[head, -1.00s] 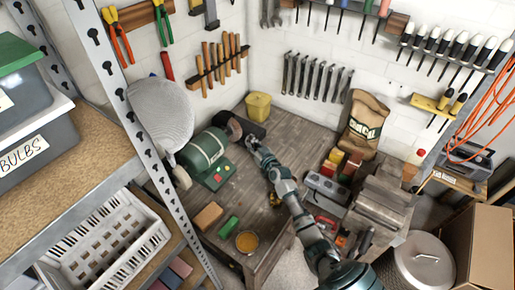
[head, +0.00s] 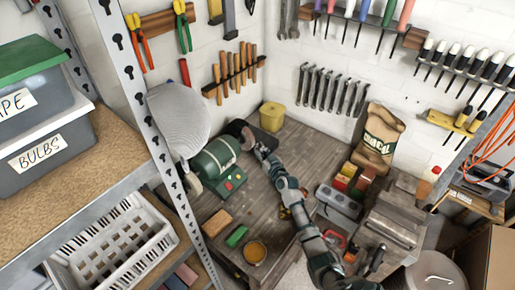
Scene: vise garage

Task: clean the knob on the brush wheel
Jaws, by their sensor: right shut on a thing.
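The green bench grinder (head: 214,157) stands at the back left of the wooden workbench (head: 290,150), with coloured buttons on its base. The dark brush wheel (head: 237,128) is at its right end. My right gripper (head: 259,148) is just right of the wheel, at its lower edge. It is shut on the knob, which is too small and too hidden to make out. I cannot tell whether the knob touches the wheel. My left gripper is not in view.
A yellow bin (head: 272,116) stands behind the gripper. A grey vise (head: 392,228) and a charcoal sack (head: 379,138) are on the right. A shelf post (head: 150,125) crosses the left.

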